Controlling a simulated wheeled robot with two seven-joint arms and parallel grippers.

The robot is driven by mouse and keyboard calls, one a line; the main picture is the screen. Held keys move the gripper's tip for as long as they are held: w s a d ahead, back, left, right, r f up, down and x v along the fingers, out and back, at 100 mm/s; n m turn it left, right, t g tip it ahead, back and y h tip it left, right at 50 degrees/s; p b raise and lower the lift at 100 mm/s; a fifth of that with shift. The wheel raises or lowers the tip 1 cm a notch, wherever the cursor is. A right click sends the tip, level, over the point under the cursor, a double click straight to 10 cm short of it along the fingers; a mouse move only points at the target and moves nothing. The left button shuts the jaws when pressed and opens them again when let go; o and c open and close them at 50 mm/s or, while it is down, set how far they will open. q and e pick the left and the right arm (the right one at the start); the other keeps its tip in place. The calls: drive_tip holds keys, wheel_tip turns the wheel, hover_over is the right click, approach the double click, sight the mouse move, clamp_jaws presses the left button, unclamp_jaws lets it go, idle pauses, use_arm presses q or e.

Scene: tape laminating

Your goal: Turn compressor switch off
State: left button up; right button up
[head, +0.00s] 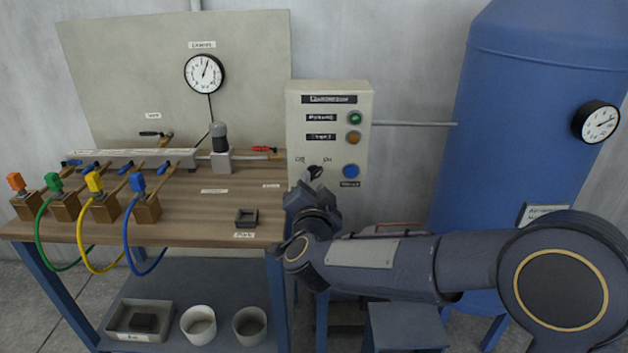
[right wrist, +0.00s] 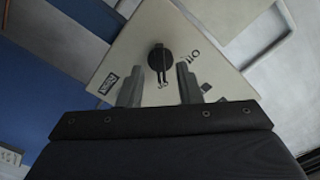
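The compressor switch is a dark rotary knob (head: 314,172) on the front of a pale control box (head: 297,130), below small "Off" and "On" labels. In the right wrist view the round black knob (right wrist: 160,58) has a narrow bar pointing towards the gripper. I cannot tell for sure which label it is set to. My right gripper (head: 314,188) is just in front of and below the knob. In the right wrist view its two fingers (right wrist: 160,88) are apart, with nothing between them and the knob ahead of the gap. My left gripper is not in view.
The box also carries a green light (head: 355,118), an orange light (head: 354,137) and a blue button (head: 351,171). A wooden workbench (head: 200,205) with coloured hoses stands left. A blue tank (head: 510,130) with a gauge (head: 596,122) stands right.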

drive_tip(key=shift+w, duration=1.05)
drive_tip(key=shift+c, duration=0.3)
clamp_jaws()
